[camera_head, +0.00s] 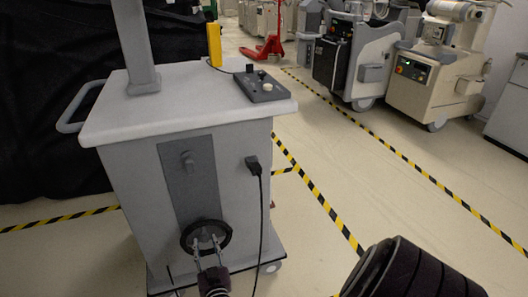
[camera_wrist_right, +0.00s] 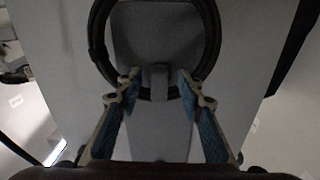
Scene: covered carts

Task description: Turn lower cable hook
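The lower cable hook (camera_wrist_right: 156,82) is a small grey piece on the cart's dark grey panel, seen between my right fingertips in the right wrist view. A black cable coil (camera_head: 184,237) hangs around it, and it fills the top of the right wrist view (camera_wrist_right: 97,40). My right gripper (camera_head: 207,241) is open at the coil's lower part, and its fingers (camera_wrist_right: 157,85) stand on either side of the hook with gaps visible. The lower hook is hard to make out in the head view. My left gripper is not seen.
The grey cart (camera_head: 120,175) has a side handle (camera_head: 78,107) and a control box (camera_head: 262,86) on top. A black plug (camera_head: 253,164) with a hanging cord is right of the panel. Floor (camera_head: 360,180) with striped tape is clear to the right; other machines (camera_head: 430,75) stand behind.

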